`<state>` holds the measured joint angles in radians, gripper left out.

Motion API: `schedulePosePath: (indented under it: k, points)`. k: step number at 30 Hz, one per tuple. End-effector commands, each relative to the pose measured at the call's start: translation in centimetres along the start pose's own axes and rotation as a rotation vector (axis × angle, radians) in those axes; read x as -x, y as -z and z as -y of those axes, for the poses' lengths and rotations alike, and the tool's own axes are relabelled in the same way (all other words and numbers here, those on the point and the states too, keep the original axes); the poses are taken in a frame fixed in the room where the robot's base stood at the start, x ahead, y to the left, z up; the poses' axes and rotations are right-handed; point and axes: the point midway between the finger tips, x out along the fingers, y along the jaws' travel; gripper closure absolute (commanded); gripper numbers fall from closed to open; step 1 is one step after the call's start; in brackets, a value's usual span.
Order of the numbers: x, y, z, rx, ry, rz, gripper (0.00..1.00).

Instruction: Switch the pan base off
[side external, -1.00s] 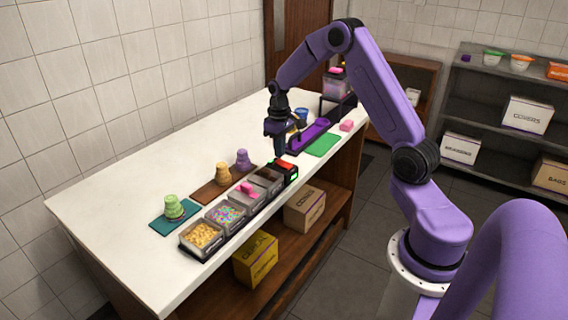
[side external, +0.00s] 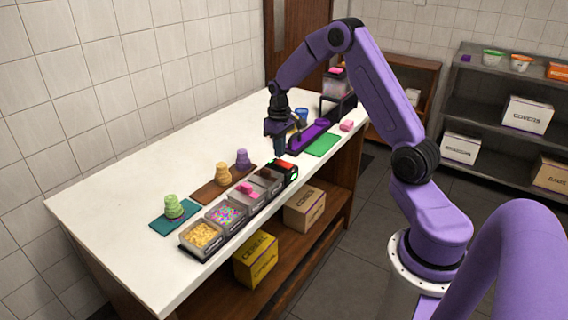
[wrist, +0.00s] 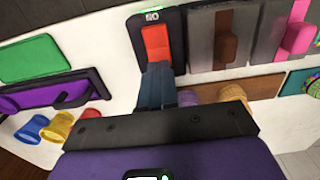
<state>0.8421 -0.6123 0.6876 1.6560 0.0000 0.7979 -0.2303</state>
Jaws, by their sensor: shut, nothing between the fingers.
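The pan base's black switch box (side external: 290,172) stands at the far end of the row of topping pans. It has a red rocker switch (wrist: 156,46), and a small green light (wrist: 150,10) shows at its end in the wrist view. My gripper (side external: 279,156) points down over the box's near-wall end. In the wrist view my gripper's fingertips (wrist: 157,70) are together and empty, right at the end of the red rocker. They hide that end, so I cannot tell whether they touch or press it.
Topping pans (side external: 203,235) line the counter's front edge. A purple tray (side external: 307,136) and green mat (side external: 323,145) lie beyond the box. The counter toward the wall (side external: 130,165) is clear.

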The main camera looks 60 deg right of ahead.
Motion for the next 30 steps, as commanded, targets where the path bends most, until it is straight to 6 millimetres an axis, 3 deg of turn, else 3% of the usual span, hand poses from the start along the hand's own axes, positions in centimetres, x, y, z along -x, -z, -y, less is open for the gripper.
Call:
schedulePosePath:
  k: [30]
  points:
    - [-0.78,0.02,-0.01,0.0,0.0,0.0,1.0]
